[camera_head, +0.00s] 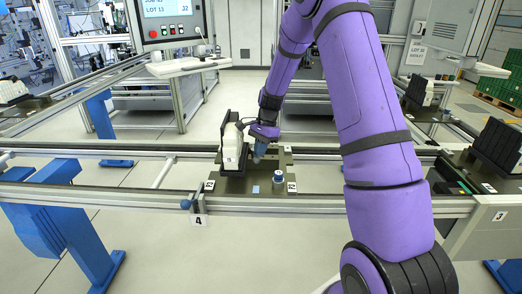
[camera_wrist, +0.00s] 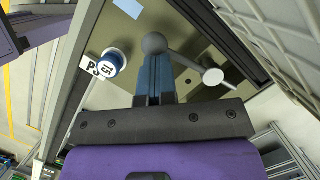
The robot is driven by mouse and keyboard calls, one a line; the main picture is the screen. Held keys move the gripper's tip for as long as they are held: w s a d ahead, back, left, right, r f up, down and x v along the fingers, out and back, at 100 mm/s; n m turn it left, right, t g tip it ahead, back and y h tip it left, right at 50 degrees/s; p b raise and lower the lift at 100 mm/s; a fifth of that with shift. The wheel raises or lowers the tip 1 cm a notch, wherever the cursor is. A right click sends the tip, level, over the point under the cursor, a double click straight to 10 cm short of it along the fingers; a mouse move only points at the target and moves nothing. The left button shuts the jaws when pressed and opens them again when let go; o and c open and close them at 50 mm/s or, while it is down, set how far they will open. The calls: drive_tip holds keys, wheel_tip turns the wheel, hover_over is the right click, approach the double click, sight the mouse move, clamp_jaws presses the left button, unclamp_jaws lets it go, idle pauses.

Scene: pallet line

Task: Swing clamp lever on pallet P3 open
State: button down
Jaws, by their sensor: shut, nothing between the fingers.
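The pallet (camera_head: 230,187) is a dark olive plate on the conveyor rails. In the wrist view, the pallet plate (camera_wrist: 205,50) has a label (camera_wrist: 92,72) starting with P; its second character is unclear. The clamp lever (camera_wrist: 183,60) is a thin grey rod with a large grey ball at one end and a pale round end at the other. My gripper (camera_wrist: 154,60) has its blue fingers shut and empty, with the tips by the ball; touching or apart I cannot tell. In the head view, my gripper (camera_head: 260,158) is low over the pallet.
A white block (camera_head: 233,147) with a black upright plate stands at the pallet's left. A blue-and-white round piece (camera_head: 278,177) is at its front right. The front rail (camera_head: 120,194) carries a tag 4. Another loaded pallet (camera_head: 480,170) stands at right.

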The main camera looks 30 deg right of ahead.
idle(0.8)
drive_tip(key=d+r, duration=0.7)
drive_tip(key=r, duration=0.3)
drive_tip(key=s+d+f+m+t+y, duration=0.5)
drive_tip(key=s+f+m+t+y, duration=0.5)
drive_tip(key=s, duration=0.1)
drive_tip(key=x, duration=1.3)
drive_tip(key=shift+w+a+f, duration=0.1)
drive_tip(key=shift+w+a, duration=0.1)
drive_tip(key=shift+w, duration=0.1)
drive_tip(key=shift+a, duration=0.1)
